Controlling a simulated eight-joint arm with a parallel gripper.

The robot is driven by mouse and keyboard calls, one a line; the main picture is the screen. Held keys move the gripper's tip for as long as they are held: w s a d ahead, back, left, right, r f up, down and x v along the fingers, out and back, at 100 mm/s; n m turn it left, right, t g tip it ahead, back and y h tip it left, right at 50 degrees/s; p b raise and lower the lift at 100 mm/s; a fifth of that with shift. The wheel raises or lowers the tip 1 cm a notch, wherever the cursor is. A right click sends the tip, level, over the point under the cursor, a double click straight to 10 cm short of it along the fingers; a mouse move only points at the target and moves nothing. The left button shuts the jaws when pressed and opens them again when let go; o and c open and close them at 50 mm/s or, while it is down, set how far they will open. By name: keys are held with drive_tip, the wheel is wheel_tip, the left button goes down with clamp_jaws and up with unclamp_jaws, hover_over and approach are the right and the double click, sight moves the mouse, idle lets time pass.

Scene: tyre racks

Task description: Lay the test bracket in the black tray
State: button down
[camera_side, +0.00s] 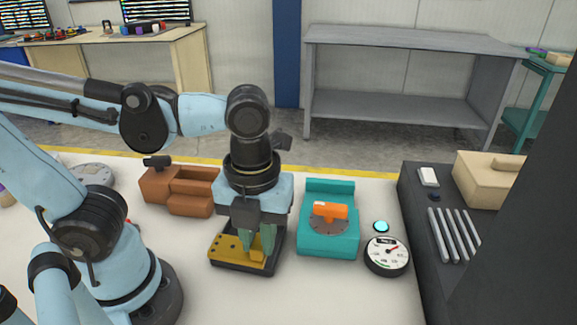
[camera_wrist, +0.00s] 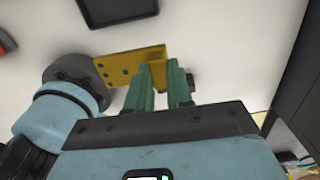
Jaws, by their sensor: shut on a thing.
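The test bracket is an ochre-yellow angled plate with small holes; it shows in the side view (camera_side: 225,245) and the wrist view (camera_wrist: 120,65). My gripper (camera_side: 261,240) points down with its green fingers shut on the bracket's right end; the fingers also show in the wrist view (camera_wrist: 160,76). The black tray (camera_side: 243,269) is low behind and under the bracket in the side view, its edge showing in front and at the right. In the wrist view a dark-rimmed grey shape (camera_wrist: 118,10), apparently the tray, lies beyond the bracket with a gap between them.
A teal fixture (camera_side: 328,246) with an orange part stands right of the tray. A brown block (camera_side: 178,192) is at the back left. A round gauge (camera_side: 386,256) and a cyan button (camera_side: 381,226) are further right, before a dark bench (camera_side: 421,225). White table is free in front.

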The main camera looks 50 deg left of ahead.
drive_tip(key=w+a+f, duration=0.4)
drive_tip(key=a, duration=0.1)
drive_tip(key=w+a+f, duration=0.2)
drive_tip(key=a, duration=0.1)
drive_tip(key=shift+w+a+f, duration=0.1)
drive_tip(key=shift+a+f, duration=0.05)
drive_tip(key=shift+a, duration=0.1)
drive_tip(key=shift+f, duration=2)
drive_tip(key=c, duration=1)
unclamp_jaws()
drive_tip(key=shift+f, duration=0.15)
